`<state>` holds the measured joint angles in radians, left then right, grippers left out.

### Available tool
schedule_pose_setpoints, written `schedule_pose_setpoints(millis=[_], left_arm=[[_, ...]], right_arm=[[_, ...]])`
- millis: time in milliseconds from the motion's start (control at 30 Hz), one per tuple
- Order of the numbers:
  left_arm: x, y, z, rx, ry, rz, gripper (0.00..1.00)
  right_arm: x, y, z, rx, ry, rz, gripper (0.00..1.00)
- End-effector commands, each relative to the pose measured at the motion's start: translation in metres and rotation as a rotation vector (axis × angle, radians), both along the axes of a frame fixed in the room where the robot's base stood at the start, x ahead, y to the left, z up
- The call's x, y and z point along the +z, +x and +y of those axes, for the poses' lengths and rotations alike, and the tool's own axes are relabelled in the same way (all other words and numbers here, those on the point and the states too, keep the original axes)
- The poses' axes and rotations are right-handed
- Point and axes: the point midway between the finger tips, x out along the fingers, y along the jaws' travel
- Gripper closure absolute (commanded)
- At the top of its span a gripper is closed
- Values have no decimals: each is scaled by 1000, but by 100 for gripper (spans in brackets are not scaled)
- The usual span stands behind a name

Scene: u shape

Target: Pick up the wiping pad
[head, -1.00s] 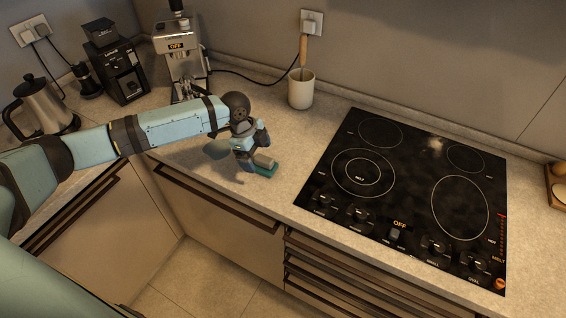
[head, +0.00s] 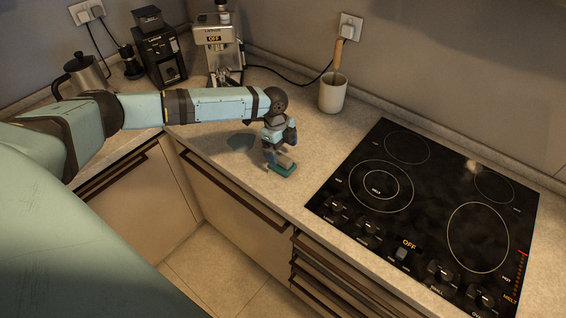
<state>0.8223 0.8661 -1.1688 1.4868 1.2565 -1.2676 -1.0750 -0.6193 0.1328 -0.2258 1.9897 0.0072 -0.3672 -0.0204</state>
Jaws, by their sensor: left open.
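The wiping pad, a small green-teal block (head: 284,171), lies on the countertop left of the cooktop, near the counter's front edge. My left gripper (head: 281,161) points down at the pad from directly above and partly hides it. The gripper is open, with its fingertips very close to the pad. I cannot tell whether they touch it. My right gripper is not in view.
A flat grey-teal oval item (head: 240,142) lies left of the gripper. A cream cup with a wooden-handled utensil (head: 332,96) stands behind. The black cooktop (head: 430,215) is to the right.

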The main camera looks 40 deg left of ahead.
Motion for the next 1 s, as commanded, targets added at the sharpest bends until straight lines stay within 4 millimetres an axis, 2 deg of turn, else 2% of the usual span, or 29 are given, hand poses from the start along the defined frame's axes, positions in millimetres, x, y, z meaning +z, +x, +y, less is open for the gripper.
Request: schedule_pose_setpoints(millis=[167,400,700,767,933,1000], left_arm=[[-13,-1,-2,1,0,2,8],[-47,-2,-8,2,0,2,8],[-55,-2,-9,1,1,1,8],[-55,-2,-9,2,1,1,20],[-55,-2,-9,2,1,1,59],[-54,-2,-9,2,0,0,63]], right_arm=[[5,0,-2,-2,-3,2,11],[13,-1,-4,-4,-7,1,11],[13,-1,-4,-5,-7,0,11],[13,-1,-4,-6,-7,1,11],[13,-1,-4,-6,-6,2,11],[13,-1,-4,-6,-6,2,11]])
